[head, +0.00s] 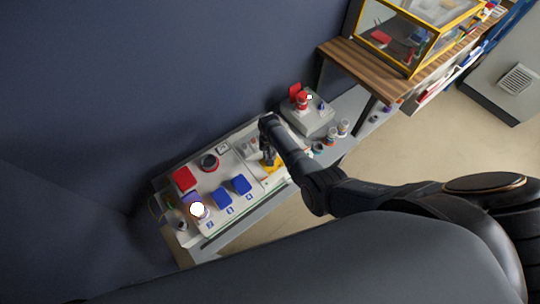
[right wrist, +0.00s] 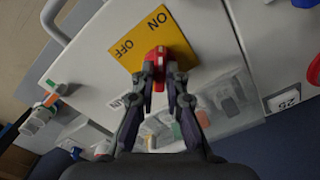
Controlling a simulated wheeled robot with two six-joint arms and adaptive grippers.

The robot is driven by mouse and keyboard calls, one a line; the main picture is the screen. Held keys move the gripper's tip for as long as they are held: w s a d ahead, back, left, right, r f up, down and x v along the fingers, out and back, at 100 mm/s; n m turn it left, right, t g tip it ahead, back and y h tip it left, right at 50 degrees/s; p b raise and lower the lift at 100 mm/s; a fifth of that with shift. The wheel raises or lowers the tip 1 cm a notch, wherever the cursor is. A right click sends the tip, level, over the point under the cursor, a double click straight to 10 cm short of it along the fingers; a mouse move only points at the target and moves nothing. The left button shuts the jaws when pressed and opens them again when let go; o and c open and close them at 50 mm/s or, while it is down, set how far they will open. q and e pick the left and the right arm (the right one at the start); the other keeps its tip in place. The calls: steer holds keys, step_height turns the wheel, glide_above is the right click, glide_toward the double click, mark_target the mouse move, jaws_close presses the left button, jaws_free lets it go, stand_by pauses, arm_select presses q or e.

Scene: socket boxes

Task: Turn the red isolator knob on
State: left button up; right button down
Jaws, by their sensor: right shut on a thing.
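The red isolator knob (right wrist: 158,60) sits on a yellow plate (right wrist: 140,36) marked ON and OFF, on a pale panel. In the right wrist view my right gripper (right wrist: 160,76) has its fingers on either side of the knob and is shut on it. The fingers hide part of the knob, and I cannot tell exactly which mark it points to. In the head view the yellow plate (head: 270,165) shows beside my right gripper (head: 268,150), and the knob is hidden there. My left gripper is not in view.
On the same panel are a red cover (head: 184,178), a dark round knob (head: 209,162) and blue socket covers (head: 242,184). A grey box with a red part (head: 303,100) stands to the right. A wooden table (head: 372,68) with a yellow-framed case is at the upper right.

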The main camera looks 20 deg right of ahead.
steer(key=shift+m, duration=0.6)
steer(key=c, duration=1.4)
jaws_free()
step_height(320, 180, up, 12)
